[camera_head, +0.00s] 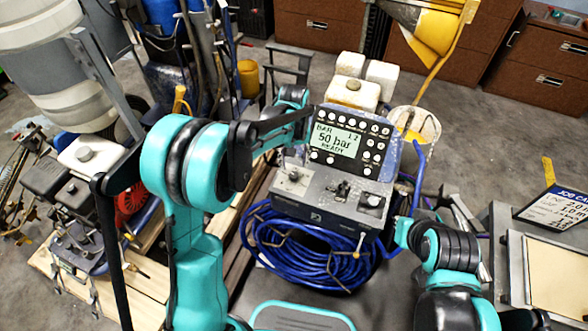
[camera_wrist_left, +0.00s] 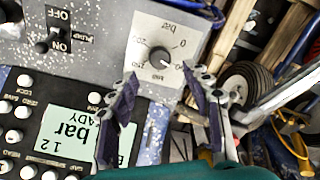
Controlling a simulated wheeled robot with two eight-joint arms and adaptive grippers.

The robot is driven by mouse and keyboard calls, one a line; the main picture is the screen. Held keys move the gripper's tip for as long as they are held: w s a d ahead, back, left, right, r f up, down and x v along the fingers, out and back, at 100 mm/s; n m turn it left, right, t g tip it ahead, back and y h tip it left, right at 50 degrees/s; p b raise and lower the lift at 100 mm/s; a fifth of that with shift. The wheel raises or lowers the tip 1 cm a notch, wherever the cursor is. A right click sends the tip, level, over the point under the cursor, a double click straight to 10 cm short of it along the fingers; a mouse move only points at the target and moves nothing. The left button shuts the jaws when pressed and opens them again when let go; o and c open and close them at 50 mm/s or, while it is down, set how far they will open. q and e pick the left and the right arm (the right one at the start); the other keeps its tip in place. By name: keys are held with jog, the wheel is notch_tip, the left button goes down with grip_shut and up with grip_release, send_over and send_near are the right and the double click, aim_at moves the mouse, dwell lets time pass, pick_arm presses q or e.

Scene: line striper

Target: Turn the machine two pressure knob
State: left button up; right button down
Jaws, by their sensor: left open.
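The line striper's grey control panel (camera_head: 320,200) stands mid-picture under a display (camera_head: 335,140) reading 50 bar READY. A pressure knob (camera_head: 294,174) sits on a pale plate at the panel's left. In the left wrist view the round grey knob (camera_wrist_left: 160,57) has a bar dial around it, with a white mark on its face. My left gripper (camera_head: 298,122) is above the panel's left part. Its fingers (camera_wrist_left: 163,80) are open and empty, spread to either side of the knob's near edge, apart from it. My right arm shows at lower right, but its gripper cannot be made out.
An ON/OFF switch (camera_wrist_left: 55,35) is beside the dial plate. Another knob (camera_head: 374,200) sits at the panel's right. A coiled blue hose (camera_head: 300,250) hangs below. A second machine (camera_head: 85,165) stands at the left. A white bucket (camera_head: 415,130) is behind the panel.

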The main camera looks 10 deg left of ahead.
aim_at(293, 175)
pick_arm(q)
notch_tip(293, 175, up, 6)
jog(key=shift+f, duration=0.1)
dwell(0.5)
jog(key=s+a+r+m+t, duration=0.2)
jog(key=s+a+r+t, duration=0.15)
jog(key=s+r, duration=0.55)
jog(key=s+a+f+t, duration=0.1)
jog(key=s+t, duration=0.1)
jog(key=s, duration=0.4)
jog(key=s+a+f+m+t, duration=0.1)
jog(key=s+a+f, duration=0.1)
jog(key=s, duration=0.4)
jog(key=shift+s+f+m+t, duration=0.25)
jog(key=shift+s+m+t, duration=0.05)
jog(key=shift+s+t, duration=0.1)
